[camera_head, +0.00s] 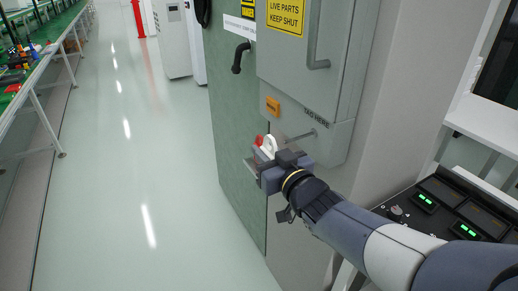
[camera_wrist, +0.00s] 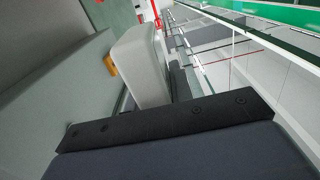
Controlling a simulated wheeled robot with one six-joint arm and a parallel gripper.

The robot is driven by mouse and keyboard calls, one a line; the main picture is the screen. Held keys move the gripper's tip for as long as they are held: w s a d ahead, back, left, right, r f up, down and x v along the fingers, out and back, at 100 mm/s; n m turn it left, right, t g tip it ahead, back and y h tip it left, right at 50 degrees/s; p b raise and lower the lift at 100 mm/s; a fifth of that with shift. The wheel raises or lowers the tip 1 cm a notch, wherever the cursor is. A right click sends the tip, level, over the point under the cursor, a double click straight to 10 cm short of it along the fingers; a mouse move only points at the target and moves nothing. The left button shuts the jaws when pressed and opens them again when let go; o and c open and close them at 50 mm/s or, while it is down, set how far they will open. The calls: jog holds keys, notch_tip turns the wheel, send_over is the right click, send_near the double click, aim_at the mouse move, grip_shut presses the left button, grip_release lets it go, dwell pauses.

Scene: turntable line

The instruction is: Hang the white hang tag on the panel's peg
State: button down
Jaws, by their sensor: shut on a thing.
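The white hang tag (camera_head: 270,146) is held up at my gripper (camera_head: 264,164), with a red part beside it at its left. My gripper is shut on the tag, in front of the grey panel (camera_head: 296,92). The thin metal peg (camera_head: 301,136) sticks out from the panel below the words TAG HERE. The tag is left of the peg's tip and looks apart from it; the depth between them is hard to tell. In the wrist view the tag (camera_wrist: 143,68) stands up large and pale beyond the dark gripper edge. The peg is not clearly seen there.
A black handle (camera_head: 239,57) is on the green door at left, and a grey bar handle (camera_head: 315,40) is on the panel. An orange label (camera_head: 272,105) is above the tag. A control desk (camera_head: 445,210) stands at right. Open floor lies left.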

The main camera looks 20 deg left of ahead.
jog(key=shift+w+d+f+p, duration=0.25)
jog(key=shift+w+d, duration=0.35)
jog(key=shift+w, duration=0.15)
jog(key=shift+w+d+f+p, duration=0.1)
jog(key=shift+w+d+p, duration=0.2)
jog(key=shift+w+d, duration=0.4)
jog(key=shift+w+d+f+p, duration=0.25)
jog(key=shift+w+d, duration=0.3)
jog(key=shift+w, duration=0.2)
jog(key=c, duration=1.2)
grip_release()
jog(key=shift+o, duration=0.2)
jog(key=v, duration=1.1)
jog(key=shift+w+a, duration=0.1)
jog(key=shift+w, duration=0.05)
